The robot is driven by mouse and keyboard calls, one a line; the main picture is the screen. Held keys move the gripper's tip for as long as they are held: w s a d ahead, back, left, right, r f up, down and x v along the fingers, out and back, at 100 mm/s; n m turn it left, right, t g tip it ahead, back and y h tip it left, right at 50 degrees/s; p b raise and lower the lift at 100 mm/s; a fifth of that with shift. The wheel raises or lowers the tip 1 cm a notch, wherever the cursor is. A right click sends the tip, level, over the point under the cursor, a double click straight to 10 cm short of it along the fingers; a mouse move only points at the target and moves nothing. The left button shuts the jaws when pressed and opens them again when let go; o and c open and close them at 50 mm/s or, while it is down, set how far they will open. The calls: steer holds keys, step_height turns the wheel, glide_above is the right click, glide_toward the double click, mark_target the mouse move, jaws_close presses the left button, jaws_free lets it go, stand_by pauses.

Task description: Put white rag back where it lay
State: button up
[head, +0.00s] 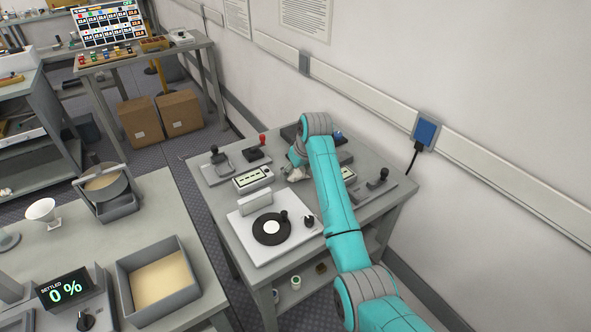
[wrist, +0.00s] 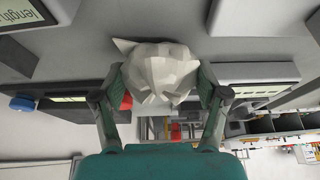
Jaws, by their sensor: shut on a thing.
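The white rag (wrist: 158,72) is a crumpled, faceted bundle in the wrist view. My gripper (wrist: 160,84) is shut on it, with one dark finger on each side. In the head view the rag (head: 296,174) shows as a small pale lump at the end of my teal arm, over the back part of the grey bench (head: 228,225). I cannot tell whether its underside touches the bench. My arm hides part of the bench behind and right of the rag.
A white display box (head: 253,178) stands just left of the rag. A lever device (head: 216,163), a red-knobbed device (head: 259,151) and another lever device (head: 377,183) surround it. A white turntable unit (head: 250,237) is at the front. The wall lies behind the bench.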

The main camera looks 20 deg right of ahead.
steer(key=shift+f, duration=0.65)
steer(key=o, duration=1.2)
steer(key=shift+c, duration=0.2)
steer(key=shift+r, duration=0.1)
steer(key=v, duration=1.1)
steer(key=shift+r, duration=0.4)
